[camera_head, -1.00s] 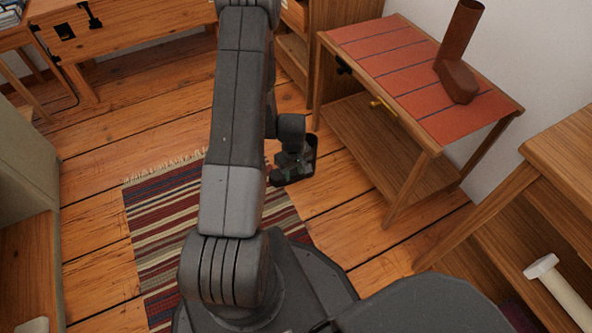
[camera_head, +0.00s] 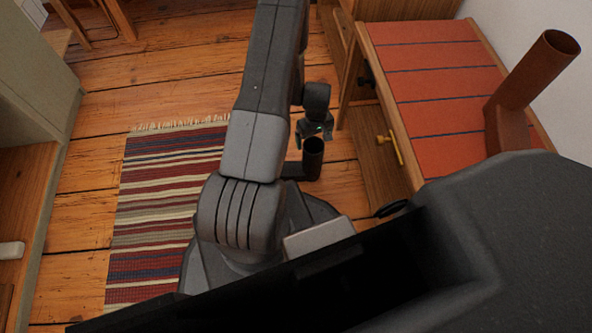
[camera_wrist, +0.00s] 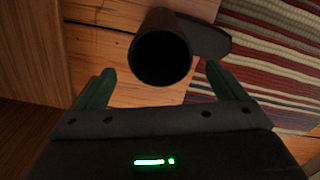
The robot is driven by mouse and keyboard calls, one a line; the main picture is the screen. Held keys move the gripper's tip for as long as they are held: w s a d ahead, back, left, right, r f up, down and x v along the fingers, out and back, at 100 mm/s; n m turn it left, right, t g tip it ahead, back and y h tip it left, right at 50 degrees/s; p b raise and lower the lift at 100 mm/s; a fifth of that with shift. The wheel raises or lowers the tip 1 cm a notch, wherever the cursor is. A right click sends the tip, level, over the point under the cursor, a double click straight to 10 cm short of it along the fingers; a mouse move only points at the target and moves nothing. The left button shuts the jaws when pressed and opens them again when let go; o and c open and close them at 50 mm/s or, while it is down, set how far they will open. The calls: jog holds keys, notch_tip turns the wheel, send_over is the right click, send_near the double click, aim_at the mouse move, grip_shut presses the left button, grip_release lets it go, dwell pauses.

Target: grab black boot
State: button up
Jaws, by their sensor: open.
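The black boot (camera_head: 313,160) stands upright on the wooden floor beside the striped rug, its foot pointing left in the head view. In the wrist view I look down on the round open top of the black boot (camera_wrist: 161,57), with its foot reaching right toward the rug. My gripper (camera_head: 314,134) is above and close to the boot top. In the wrist view the two green fingers of my gripper (camera_wrist: 160,70) are spread, one to each side of the shaft, with nothing held. Whether they touch the boot is not clear.
A brown boot (camera_head: 518,95) stands on a red-topped table (camera_head: 432,82) at the right, with a yellow object (camera_head: 392,150) at its front edge. The striped rug (camera_head: 165,215) lies left. A cabinet (camera_head: 40,130) stands far left. Open floor (camera_head: 190,95) lies behind the rug.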

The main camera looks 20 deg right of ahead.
jog(key=f+b, duration=0.1)
jog(key=f, duration=0.2)
jog(key=f+b, duration=0.1)
jog(key=f, duration=0.2)
jog(key=shift+s+f+b, duration=0.2)
jog(key=shift+f+b, duration=0.1)
jog(key=shift+b, duration=0.1)
jog(key=shift+r, duration=0.1)
jog(key=c, duration=1.7)
